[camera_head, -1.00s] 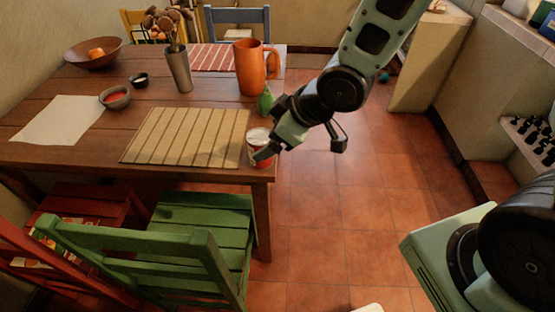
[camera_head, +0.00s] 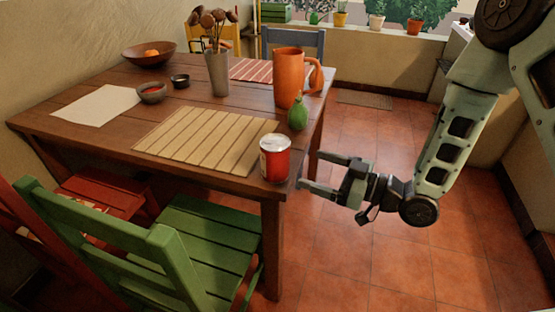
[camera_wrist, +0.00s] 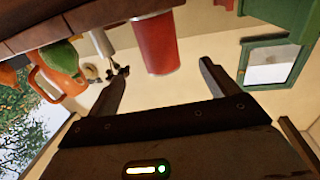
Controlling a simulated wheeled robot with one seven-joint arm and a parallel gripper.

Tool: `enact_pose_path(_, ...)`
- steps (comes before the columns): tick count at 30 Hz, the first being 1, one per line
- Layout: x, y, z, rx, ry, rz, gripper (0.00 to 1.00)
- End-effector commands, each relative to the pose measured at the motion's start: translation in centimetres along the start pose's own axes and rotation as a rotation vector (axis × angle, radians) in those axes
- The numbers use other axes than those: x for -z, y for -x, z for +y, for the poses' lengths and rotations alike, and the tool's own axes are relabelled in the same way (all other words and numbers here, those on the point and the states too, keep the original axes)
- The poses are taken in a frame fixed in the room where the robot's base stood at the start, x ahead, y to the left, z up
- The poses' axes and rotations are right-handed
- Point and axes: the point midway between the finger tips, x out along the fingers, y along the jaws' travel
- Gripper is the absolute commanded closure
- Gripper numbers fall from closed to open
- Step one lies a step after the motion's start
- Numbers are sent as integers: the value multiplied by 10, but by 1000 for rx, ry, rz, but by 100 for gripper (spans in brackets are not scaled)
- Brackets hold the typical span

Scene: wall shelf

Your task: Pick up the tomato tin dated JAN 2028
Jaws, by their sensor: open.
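A red tin (camera_head: 275,158) with a pale metal lid stands upright at the near right corner of the wooden table (camera_head: 150,178). No date can be read on it. My gripper (camera_head: 316,172) is open and empty, just right of the tin and past the table edge, its fingers pointing left toward it. In the wrist view the scene is upside down; the red tin (camera_wrist: 156,42) shows beyond and between the two open fingers (camera_wrist: 165,88), apart from them.
A green pear-like fruit (camera_head: 298,115) and an orange pitcher (camera_head: 290,78) stand behind the tin. A slatted mat (camera_head: 200,138) lies left of it. A green chair (camera_head: 185,250) is at the near side. Open tiled floor (camera_head: 370,260) lies right of the table.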

Motion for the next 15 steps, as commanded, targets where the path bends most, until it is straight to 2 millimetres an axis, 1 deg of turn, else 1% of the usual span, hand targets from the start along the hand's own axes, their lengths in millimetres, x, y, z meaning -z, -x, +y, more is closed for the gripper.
enact_pose_path(1, 1, -12, -1, 4, 2, 1, 13)
enact_pose_path(3, 1, -26, -1, 4, 2, 1, 13)
enact_pose_path(6, 1, -47, -1, 4, 2, 1, 13)
enact_pose_path(9, 0, -63, -1, 2, 2, -1, 13)
enact_pose_path(12, 0, -73, 0, 0, 0, -1, 13)
enact_pose_path(15, 0, -78, 0, 0, 0, -2, 13)
